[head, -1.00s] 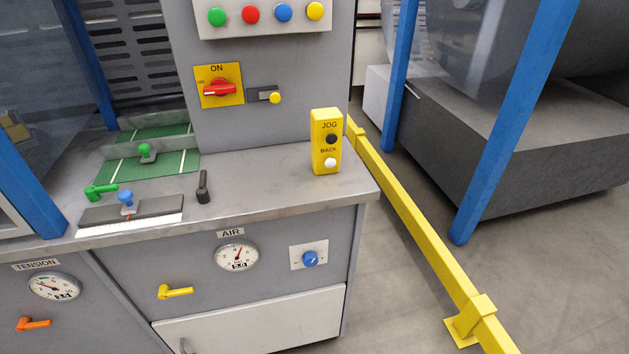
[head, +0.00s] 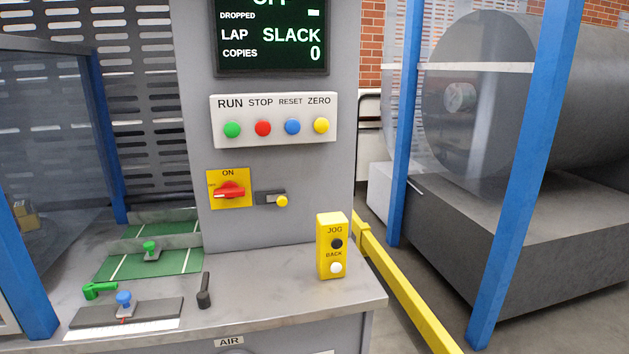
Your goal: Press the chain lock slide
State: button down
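No part in view carries a chain lock label. A small dark slide with a round yellow knob (head: 281,201) sits on the grey cabinet front (head: 300,175), just right of the red rotary switch (head: 229,190) on its yellow ON plate. The slide's knob is at the right end of its grey and black body. A blue knob (head: 124,298) stands on a dark slide bar with a white scale on the worktop at lower left. My gripper is not in view.
A yellow JOG/BACK box (head: 331,246) stands at the worktop's right end. Above the slide is a panel of coloured buttons (head: 272,121) and a screen (head: 270,40) reading LAP SLACK, COPIES 0. Blue posts (head: 404,125) and a yellow rail (head: 405,300) stand at right.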

aim_at(281, 199)
jog(key=i+l, duration=0.15)
jog(key=i, duration=0.4)
jog(key=i+l, duration=0.1)
jog(key=i, duration=0.45)
jog(key=l+z, duration=0.05)
